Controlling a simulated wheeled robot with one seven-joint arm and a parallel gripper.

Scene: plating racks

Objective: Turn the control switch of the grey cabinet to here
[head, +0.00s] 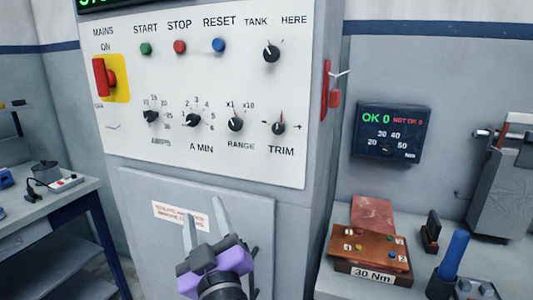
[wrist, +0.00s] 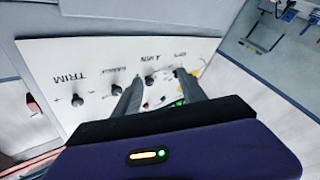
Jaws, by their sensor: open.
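The grey cabinet (head: 195,185) has a white control panel (head: 215,80). Its control switch (head: 271,51) is a black knob at the panel's upper right, below the labels TANK and HERE. Its white mark appears to point up and slightly left, towards TANK. My gripper (head: 203,216) is open and empty, in front of the cabinet's lower door, below and left of the switch. In the wrist view my gripper (wrist: 158,82) has its fingers spread before the panel (wrist: 130,55), which shows upside down; I cannot make out the switch there.
The panel also has a red MAINS handle (head: 103,78), three push buttons and a lower row of knobs. A red lever (head: 328,90) is on the cabinet's right side. A bench with a wooden block (head: 368,247) stands right; a table (head: 45,205) stands left.

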